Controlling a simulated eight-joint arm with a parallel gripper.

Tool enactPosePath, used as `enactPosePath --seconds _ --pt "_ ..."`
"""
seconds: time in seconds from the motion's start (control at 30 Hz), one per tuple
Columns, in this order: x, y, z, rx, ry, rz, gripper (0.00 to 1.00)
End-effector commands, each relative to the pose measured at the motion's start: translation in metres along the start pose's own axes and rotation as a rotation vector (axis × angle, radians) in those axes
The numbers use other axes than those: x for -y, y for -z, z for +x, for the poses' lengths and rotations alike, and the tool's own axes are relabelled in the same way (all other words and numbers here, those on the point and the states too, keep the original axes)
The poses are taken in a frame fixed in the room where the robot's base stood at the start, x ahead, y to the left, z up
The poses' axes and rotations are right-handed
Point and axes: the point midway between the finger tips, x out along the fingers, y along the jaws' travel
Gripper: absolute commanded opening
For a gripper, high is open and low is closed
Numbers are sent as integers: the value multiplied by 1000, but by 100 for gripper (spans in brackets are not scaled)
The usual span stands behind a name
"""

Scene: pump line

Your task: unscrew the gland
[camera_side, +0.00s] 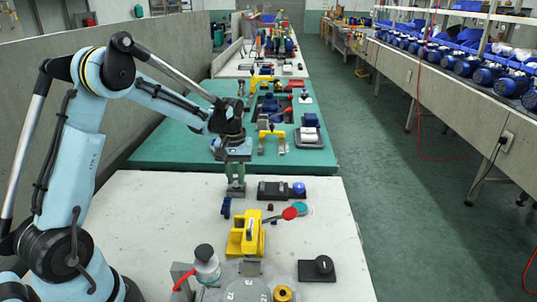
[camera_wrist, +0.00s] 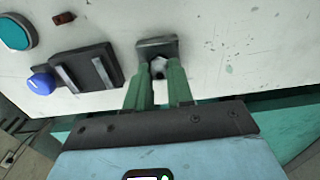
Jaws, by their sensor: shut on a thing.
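My gripper (camera_wrist: 160,92) points down at the white bench top with its two green fingers. They are shut on a small grey hex piece, which I take to be the gland (camera_wrist: 158,67). The gland sits at a dark square block (camera_wrist: 157,45) on the bench, between the fingertips. In the side view my gripper (camera_side: 236,190) is near the far edge of the white bench, left of the black block with the blue ball. The gland is hidden by the fingers there, and its thread cannot be seen.
A black block (camera_wrist: 88,76) with a blue ball (camera_wrist: 41,82) lies close by. A teal disc (camera_wrist: 15,34) is farther off. A yellow block (camera_side: 245,236), a red knob (camera_side: 290,213) and a black knobbed block (camera_side: 318,268) stand nearer the side camera. The bench's right side is mostly clear.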

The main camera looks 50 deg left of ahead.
Motion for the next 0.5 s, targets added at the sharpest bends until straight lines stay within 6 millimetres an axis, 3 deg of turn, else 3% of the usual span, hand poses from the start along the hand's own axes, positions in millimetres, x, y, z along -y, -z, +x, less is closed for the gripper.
enactPosePath --seconds 0.07,0.1,0.2,0.5 --pt "0 0 0 0 0 1 0" --pt "0 0 0 0 0 1 23" --pt "0 0 0 0 0 2 37" --pt "0 0 -2 0 0 4 37"
